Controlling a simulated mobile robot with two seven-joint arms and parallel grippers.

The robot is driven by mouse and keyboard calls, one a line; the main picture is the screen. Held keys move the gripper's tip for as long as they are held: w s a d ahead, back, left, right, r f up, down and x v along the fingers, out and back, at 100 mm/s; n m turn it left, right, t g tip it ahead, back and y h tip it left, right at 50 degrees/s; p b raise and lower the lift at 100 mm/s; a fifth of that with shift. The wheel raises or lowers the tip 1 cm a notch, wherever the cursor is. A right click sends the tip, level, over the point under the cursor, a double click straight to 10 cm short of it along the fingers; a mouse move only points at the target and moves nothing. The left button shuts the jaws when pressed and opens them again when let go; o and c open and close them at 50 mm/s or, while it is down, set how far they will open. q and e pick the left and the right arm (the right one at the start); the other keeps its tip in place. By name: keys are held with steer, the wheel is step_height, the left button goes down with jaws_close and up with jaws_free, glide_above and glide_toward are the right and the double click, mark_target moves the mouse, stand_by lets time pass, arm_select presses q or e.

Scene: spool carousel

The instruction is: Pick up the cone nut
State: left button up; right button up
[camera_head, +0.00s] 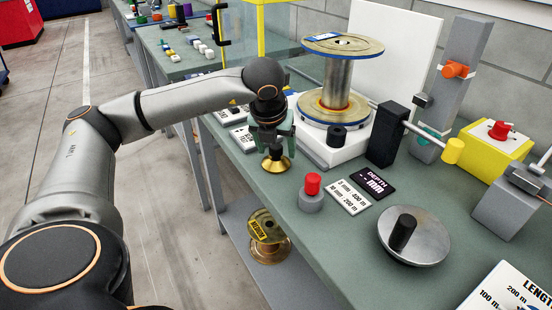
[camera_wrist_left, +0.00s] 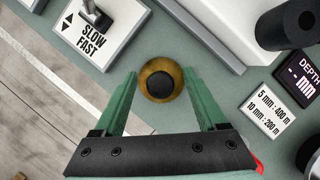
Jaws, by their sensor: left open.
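The cone nut (camera_head: 276,163) is a brass cone with a black knob on top. It stands on the green bench top near its left edge. In the left wrist view the cone nut (camera_wrist_left: 160,81) shows from above, round, with the black knob at its middle. My left gripper (camera_head: 272,137) is above it, pointing down. In the left wrist view the green fingers of my left gripper (camera_wrist_left: 160,98) are open, one on each side of the cone nut's near part, with a gap to each. My right gripper is not in view.
A large spool (camera_head: 337,85) stands on a white base behind the nut. A red button (camera_head: 312,184), a depth sign (camera_head: 373,184) and a crank disc (camera_head: 414,240) are to the right. A SLOW/FAST lever plate (camera_wrist_left: 97,31) is close by. A spool (camera_head: 265,236) sits on the lower shelf.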

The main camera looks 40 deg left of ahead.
arm_select(q)
jaws_close()
stand_by(0.5)
